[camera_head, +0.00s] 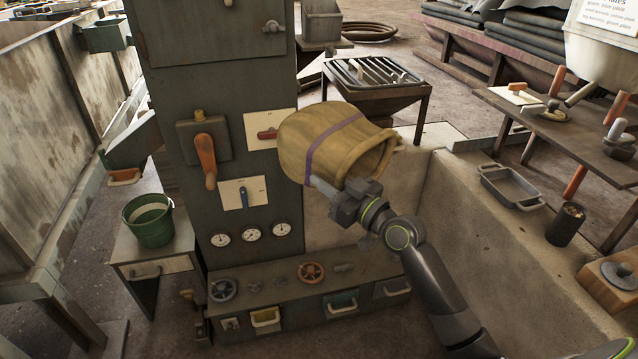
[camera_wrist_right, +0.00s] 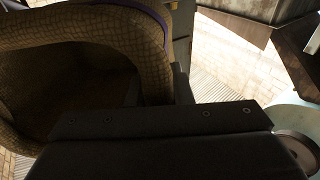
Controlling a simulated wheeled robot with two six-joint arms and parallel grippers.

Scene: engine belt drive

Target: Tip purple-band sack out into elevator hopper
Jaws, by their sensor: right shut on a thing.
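The purple-band sack (camera_head: 335,135) is a tan woven sack with a purple band around its middle. It is held up in the air on its side, its open mouth facing right. My right gripper (camera_head: 340,192) is shut on it from below, near the mouth rim. In the right wrist view the sack (camera_wrist_right: 155,65) fills the upper left, its inside dark; I cannot tell what is in it. A dark hopper with a slatted top (camera_head: 405,92) stands on legs behind and right of the sack, apart from it. I cannot tell whether it is the elevator hopper. My left gripper is out of view.
A tall dark machine cabinet (camera_head: 215,90) with levers and gauges stands left of and behind the sack. A concrete-walled pit (camera_head: 480,215) lies to the right. A green bucket (camera_head: 150,222) stands on a small table at left. A bench (camera_head: 580,135) with tools is at right.

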